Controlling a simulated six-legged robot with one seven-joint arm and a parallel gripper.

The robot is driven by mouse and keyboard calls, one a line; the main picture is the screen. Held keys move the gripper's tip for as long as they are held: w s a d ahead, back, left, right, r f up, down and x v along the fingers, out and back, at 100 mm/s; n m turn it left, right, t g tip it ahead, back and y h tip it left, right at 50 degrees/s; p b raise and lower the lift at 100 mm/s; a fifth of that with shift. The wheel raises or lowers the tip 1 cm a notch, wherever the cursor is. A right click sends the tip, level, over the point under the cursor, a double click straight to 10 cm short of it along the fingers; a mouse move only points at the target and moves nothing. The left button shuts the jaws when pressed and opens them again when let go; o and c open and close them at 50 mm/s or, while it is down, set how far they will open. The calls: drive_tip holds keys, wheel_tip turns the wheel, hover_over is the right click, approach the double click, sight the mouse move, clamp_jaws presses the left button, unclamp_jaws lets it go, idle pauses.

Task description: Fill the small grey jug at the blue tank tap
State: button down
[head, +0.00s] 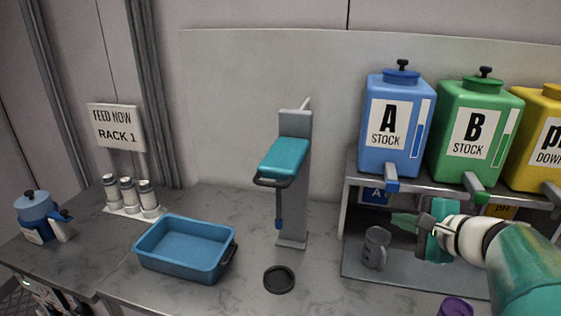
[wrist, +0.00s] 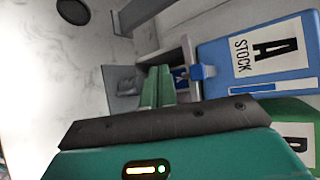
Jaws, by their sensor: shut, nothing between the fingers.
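The small grey jug (head: 375,248) stands upright on the shelf floor below the blue tank, to the left of my gripper. The blue tank (head: 397,123), labelled A STOCK, sits on top of the rack with its blue tap (head: 391,185) at the front, above the jug. My gripper (head: 404,221) is shut and empty, pointing left just right of the jug and below the tap. In the wrist view the green fingers (wrist: 158,88) are together, with the tap (wrist: 202,72) and tank (wrist: 262,50) to their right. A grey shape left of the fingers is probably the jug.
The green tank (head: 474,130) and yellow tank stand right of the blue one. A purple cup (head: 455,307) is at the front edge. A black disc (head: 279,279), a teal-armed stand (head: 292,190) and a blue tray (head: 141,250) are left. Bare counter lies between disc and rack.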

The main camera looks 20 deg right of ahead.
sight(388, 190)
drive_tip(key=shift+w, duration=0.1)
drive_tip(key=w+d, duration=0.4)
drive_tip(key=w, duration=0.3)
drive_tip(key=shift+d, duration=0.4)
drive_tip(key=shift+w+d, duration=0.1)
idle(1.9)
drive_tip(key=shift+w+d, duration=0.15)
drive_tip(key=shift+w, duration=0.15)
drive_tip(key=shift+w+d, duration=0.35)
drive_tip(key=shift+w, duration=0.05)
idle(0.9)
idle(2.0)
drive_tip(key=shift+s+a, duration=0.6)
drive_tip(key=shift+s, duration=0.2)
drive_tip(key=shift+s+a, duration=0.7)
drive_tip(key=shift+s, duration=0.35)
drive_tip(key=shift+s+a, duration=0.7)
drive_tip(key=shift+s, duration=0.3)
